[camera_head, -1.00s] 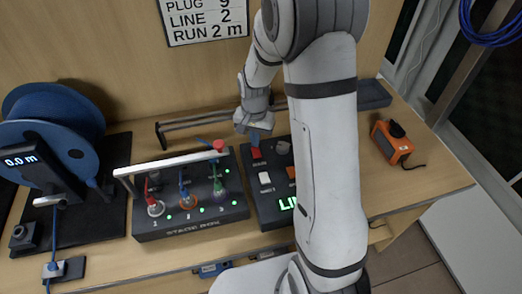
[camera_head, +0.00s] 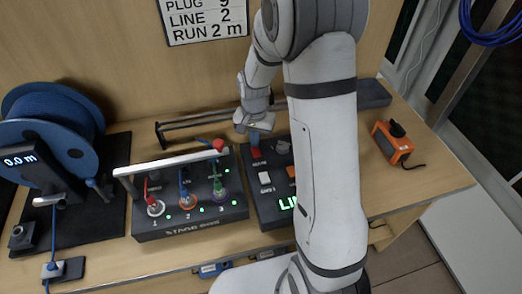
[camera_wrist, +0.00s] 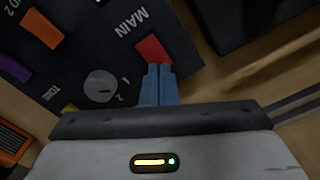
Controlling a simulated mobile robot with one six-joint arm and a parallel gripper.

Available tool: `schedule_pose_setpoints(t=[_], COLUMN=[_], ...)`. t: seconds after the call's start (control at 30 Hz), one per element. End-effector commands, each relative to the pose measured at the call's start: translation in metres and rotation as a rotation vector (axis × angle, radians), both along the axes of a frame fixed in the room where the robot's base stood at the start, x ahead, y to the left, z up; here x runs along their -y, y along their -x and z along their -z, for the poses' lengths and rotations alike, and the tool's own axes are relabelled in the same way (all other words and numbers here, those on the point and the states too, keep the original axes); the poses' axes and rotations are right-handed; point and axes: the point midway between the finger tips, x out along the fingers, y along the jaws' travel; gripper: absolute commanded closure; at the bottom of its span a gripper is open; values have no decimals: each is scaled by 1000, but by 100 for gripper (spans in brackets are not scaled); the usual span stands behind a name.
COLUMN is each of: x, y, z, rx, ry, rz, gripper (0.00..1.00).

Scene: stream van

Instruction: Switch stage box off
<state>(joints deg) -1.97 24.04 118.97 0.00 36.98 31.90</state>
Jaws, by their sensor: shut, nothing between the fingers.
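The stage box (camera_head: 190,233) is a dark box on the bench with a white bar handle, numbered sockets 1, 2 and 3 with coloured plugs, and green lights lit. To its right is a dark control panel (camera_head: 268,207) with a red switch (camera_head: 256,153), a white button and an orange one. My gripper (camera_head: 255,141) is shut and empty, just behind the red switch. In the wrist view the blue fingertips (camera_wrist: 158,70) are at the lower edge of the red switch (camera_wrist: 152,49), marked MAIN. I cannot tell whether they touch it.
A blue cable reel (camera_head: 55,120) reading 0.0 m stands at the left. An orange device (camera_head: 391,142) sits at the right of the bench. A dark rail (camera_head: 180,127) lies behind the stage box. My arm hides part of the panel.

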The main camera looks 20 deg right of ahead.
Motion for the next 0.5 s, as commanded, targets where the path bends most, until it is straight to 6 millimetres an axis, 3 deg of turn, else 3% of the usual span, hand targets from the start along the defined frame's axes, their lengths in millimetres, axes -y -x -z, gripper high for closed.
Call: schedule_pose_setpoints(t=[0.5], x=[0], y=[0], z=[9], rx=[0], ry=[0], rz=[0], gripper=[100])
